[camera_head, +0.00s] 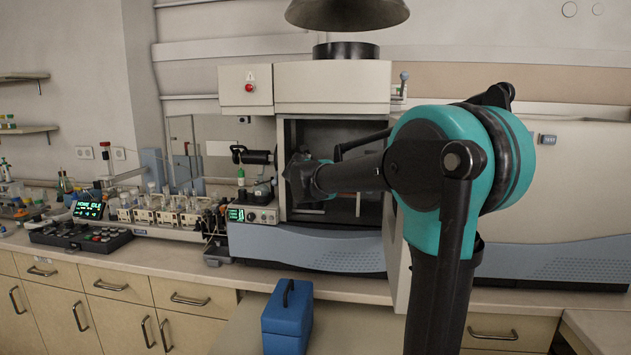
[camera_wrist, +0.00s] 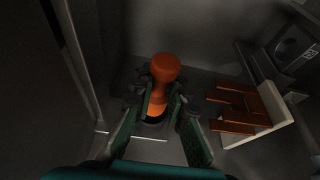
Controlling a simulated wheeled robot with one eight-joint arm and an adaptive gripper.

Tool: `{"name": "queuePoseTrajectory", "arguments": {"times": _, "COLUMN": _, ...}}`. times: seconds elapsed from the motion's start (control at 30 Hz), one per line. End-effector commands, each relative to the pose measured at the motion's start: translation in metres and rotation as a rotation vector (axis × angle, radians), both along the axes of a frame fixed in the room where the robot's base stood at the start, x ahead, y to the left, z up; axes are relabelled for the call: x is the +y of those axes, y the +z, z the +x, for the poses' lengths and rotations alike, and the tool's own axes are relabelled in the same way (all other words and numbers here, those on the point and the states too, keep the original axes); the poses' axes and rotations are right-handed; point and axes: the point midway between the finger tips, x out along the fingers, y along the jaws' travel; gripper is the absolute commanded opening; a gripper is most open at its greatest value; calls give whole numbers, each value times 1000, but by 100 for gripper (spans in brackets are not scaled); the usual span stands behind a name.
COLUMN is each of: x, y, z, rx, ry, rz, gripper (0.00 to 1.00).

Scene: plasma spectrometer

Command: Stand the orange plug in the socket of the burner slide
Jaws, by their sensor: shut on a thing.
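The orange plug (camera_wrist: 165,68) shows in the middle of the wrist view, with a wide rounded top and a narrower body below. My gripper (camera_wrist: 161,100) is shut on its body, one green-sided finger on each side. A dark round area lies at the plug's lower end; I cannot tell whether it is the socket or whether the plug touches it. In the head view my gripper (camera_head: 300,180) reaches into the open compartment of the spectrometer (camera_head: 335,82); the plug cannot be made out there. I cannot clearly make out the burner slide.
An orange-brown slatted piece on a pale plate (camera_wrist: 262,112) stands right of the plug. A dark device (camera_wrist: 290,47) is at the upper right, and the compartment wall (camera_wrist: 75,60) rises at the left. A blue box (camera_head: 287,320) stands in front of the bench.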

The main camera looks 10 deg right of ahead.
Motion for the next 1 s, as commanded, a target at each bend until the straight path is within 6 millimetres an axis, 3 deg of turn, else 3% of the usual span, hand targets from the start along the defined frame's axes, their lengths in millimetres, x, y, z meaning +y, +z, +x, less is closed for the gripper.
{"name": "queuePoseTrajectory", "arguments": {"times": 1.0, "x": 0, "y": -8, "z": 0, "rx": 0, "ry": 0, "rz": 0, "gripper": 0}}
